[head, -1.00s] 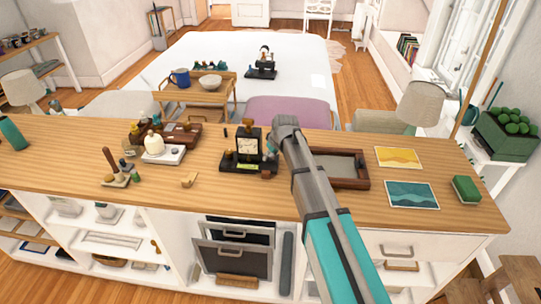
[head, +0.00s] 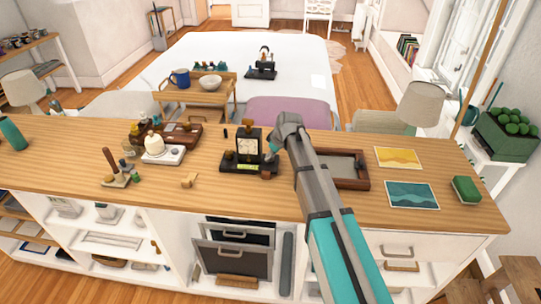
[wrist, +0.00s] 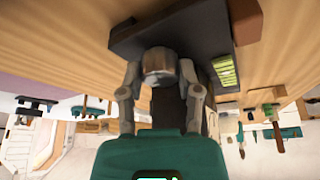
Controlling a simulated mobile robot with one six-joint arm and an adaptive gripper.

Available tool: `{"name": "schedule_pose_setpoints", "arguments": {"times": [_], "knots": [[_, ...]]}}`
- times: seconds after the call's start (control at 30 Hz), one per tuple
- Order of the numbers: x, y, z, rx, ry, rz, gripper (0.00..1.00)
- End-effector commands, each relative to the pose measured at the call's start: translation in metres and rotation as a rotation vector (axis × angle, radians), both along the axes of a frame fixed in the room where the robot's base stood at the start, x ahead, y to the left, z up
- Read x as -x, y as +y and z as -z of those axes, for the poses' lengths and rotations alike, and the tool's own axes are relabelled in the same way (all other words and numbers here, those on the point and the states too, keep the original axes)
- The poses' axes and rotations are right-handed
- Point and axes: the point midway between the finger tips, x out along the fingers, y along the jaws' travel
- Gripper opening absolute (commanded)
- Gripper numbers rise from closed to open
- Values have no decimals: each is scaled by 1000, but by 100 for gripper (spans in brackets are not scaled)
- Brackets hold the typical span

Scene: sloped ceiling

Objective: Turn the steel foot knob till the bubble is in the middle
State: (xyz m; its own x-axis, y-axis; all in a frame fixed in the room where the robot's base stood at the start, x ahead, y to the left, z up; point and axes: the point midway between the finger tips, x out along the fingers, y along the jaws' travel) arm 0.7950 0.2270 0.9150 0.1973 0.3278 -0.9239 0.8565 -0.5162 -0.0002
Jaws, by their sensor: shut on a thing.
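The dark instrument (head: 247,147) with a pale square face stands on a black base on the wooden counter. The base (wrist: 195,30) fills the upper middle of the wrist view. The steel foot knob (wrist: 157,61) is at the base's near edge, between the two fingers of my gripper (wrist: 160,72), which is shut on it. A bright green level vial (wrist: 225,70) with dark lines sits on the base to the right of the knob; I cannot make out where its bubble is. In the head view my gripper (head: 273,147) is at the instrument's right end, and the knob is hard to make out.
A brown framed tray (head: 350,182) lies right of the instrument, partly behind my arm. A yellow card (head: 398,158), a teal card (head: 412,195) and a green block (head: 467,189) lie farther right.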

Motion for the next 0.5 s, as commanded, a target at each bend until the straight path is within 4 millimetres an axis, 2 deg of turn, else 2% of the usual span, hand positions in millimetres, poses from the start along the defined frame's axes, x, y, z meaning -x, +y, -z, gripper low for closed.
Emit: {"name": "schedule_pose_setpoints", "arguments": {"times": [0.37,0.4,0.43,0.5], "knots": [[0,0,0,0,-1,-20,0],[0,0,0,0,0,-19,52],[0,0,0,0,0,-19,58],[0,0,0,0,0,-19,59]]}}
